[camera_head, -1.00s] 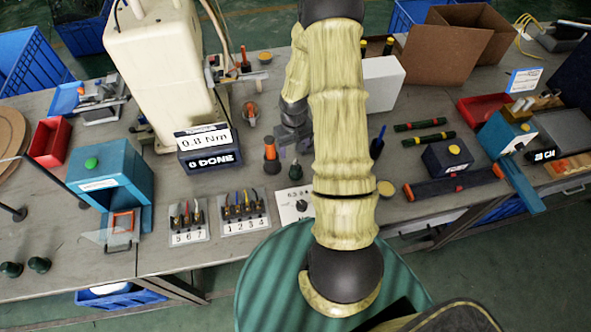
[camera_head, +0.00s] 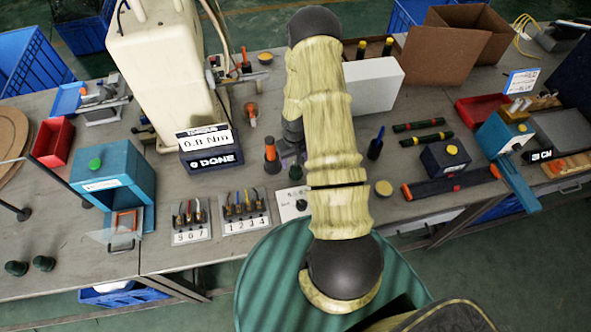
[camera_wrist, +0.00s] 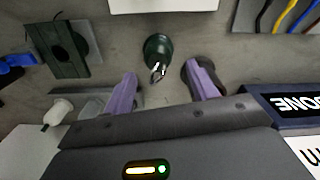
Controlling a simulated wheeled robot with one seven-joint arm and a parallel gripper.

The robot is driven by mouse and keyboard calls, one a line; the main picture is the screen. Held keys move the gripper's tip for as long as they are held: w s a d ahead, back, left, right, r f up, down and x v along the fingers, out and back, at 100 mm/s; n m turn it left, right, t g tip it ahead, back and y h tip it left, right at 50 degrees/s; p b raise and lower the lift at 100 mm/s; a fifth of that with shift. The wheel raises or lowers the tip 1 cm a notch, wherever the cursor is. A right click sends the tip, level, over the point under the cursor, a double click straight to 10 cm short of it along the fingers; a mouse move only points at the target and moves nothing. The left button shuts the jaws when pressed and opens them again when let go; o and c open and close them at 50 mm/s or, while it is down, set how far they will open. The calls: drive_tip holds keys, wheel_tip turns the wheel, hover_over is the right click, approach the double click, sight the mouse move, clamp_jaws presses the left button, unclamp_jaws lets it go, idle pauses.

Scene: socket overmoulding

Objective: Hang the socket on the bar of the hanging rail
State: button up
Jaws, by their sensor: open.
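The socket seems to be a small dark green round piece with metal prongs (camera_wrist: 157,48), standing on the table in the wrist view. It is a small dark shape in the head view (camera_head: 295,173). My gripper (camera_wrist: 161,72) has its two purple fingers apart, one either side of the prongs, with nothing clearly held. Whether they touch the socket cannot be told. In the head view my gripper (camera_head: 290,150) is partly hidden by my arm. The hanging rail, a thin bar on dark-footed posts (camera_head: 55,184), is at the far left.
An orange-topped tool (camera_head: 271,155) stands just left of my gripper. A torque display (camera_head: 210,155), a teal press box (camera_head: 115,170) and numbered wire holders (camera_head: 245,222) lie between it and the rail. Two dark green round pieces (camera_head: 42,263) are at the front left.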

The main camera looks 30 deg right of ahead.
drive_tip(key=shift+w+d+f+p, duration=0.15)
drive_tip(key=shift+f+p, duration=0.4)
drive_tip(key=shift+f, duration=1.25)
drive_tip(key=shift+c, duration=0.2)
drive_tip(key=c, duration=1.1)
drive_tip(key=shift+r, duration=0.15)
wheel_tip(320, 180, up, 10)
drive_tip(key=b, duration=0.2)
drive_tip(key=shift+b, duration=0.3)
